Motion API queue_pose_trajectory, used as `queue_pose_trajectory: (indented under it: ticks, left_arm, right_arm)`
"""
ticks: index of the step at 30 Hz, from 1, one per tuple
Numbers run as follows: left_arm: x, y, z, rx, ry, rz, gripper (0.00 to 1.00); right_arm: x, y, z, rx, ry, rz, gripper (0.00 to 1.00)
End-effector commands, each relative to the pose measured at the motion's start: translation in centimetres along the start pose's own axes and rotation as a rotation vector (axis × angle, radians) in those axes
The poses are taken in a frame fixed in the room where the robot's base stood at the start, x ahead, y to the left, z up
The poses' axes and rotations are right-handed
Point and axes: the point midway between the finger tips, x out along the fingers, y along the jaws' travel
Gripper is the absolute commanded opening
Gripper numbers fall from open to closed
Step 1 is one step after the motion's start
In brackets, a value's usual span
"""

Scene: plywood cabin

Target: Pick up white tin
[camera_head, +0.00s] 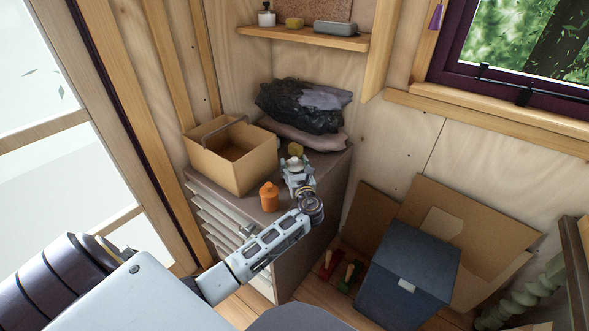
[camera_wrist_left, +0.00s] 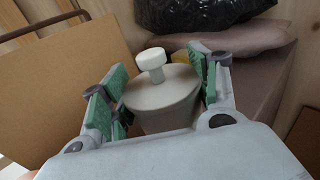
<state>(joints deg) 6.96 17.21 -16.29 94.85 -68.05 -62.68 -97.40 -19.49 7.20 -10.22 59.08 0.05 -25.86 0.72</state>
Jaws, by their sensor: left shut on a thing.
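The white tin (camera_wrist_left: 165,98) shows in the left wrist view as a round pale tin with a knobbed lid. It is between the green-padded fingers of my left gripper (camera_wrist_left: 162,92), which is shut on it. In the head view my left gripper (camera_head: 297,172) is over the top of the drawer cabinet, and the tin is mostly hidden behind it. I cannot tell whether the tin touches the cabinet top. My right gripper is not in view.
On the cabinet (camera_head: 335,175), an orange tin (camera_head: 269,197) and an open cardboard box (camera_head: 232,165) stand left of the gripper. Black and grey bags (camera_head: 300,105) lie behind, near a yellow object (camera_head: 295,149). A dark blue bin (camera_head: 408,272) stands on the floor to the right.

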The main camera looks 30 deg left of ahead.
Motion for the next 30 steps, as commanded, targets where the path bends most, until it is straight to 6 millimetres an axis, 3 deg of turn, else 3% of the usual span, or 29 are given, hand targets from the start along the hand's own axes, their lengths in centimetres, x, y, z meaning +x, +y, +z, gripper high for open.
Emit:
queue_pose_trajectory:
  ticks: [18,30]
  left_arm:
    - [0.0,0.0,8.3,-0.002,-0.003,0.000,0.32]
    - [0.0,0.0,9.1,0.000,-0.001,0.000,0.32]
  right_arm:
    - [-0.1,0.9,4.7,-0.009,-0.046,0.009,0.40]
    - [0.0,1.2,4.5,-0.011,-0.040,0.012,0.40]
